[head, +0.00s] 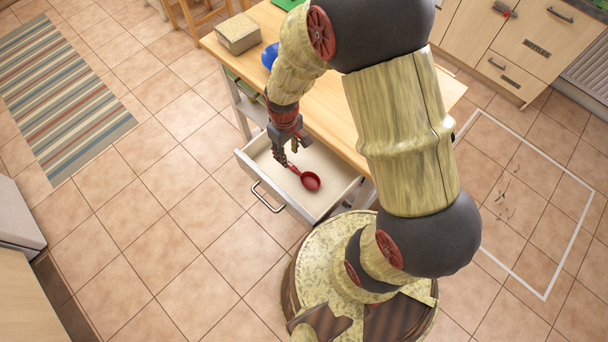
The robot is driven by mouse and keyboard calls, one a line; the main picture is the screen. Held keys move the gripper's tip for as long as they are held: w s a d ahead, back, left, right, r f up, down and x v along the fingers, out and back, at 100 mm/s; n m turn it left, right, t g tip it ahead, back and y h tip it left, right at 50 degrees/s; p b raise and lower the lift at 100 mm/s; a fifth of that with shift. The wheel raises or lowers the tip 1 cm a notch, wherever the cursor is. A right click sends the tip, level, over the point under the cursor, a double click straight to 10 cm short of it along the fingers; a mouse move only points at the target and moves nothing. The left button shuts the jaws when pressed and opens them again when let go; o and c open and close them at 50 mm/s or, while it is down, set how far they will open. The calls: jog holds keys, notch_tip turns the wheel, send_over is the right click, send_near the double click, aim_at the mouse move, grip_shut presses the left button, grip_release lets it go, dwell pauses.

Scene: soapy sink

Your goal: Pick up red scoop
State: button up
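The red scoop (311,182) lies in the open, pale-lined drawer (330,198) under the wooden table. Its round bowl is toward the lower right and its handle runs to the upper left. My gripper (288,155) points down over the drawer, just above and left of the handle's end. Its fingers look spread apart, with nothing seen between them. I cannot tell from this angle whether a fingertip touches the handle.
The wooden table (330,97) holds a tan box (237,34) and a blue item (269,55). The drawer's metal handle (266,198) juts out in front. A striped rug (55,90) lies at left. The tiled floor left of the drawer is clear.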

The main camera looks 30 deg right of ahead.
aim_at(290, 165)
jog(key=f, duration=0.1)
jog(key=f+b, duration=0.1)
jog(key=f, duration=0.1)
jog(key=f+b, duration=0.1)
jog(key=f, duration=0.1)
jog(key=shift+s+d, duration=0.1)
jog(key=shift+s, duration=0.25)
jog(key=shift+f+b, duration=0.3)
jog(key=shift+f, duration=0.15)
jog(key=shift+r, duration=0.1)
jog(key=shift+c, duration=1.3)
grip_shut()
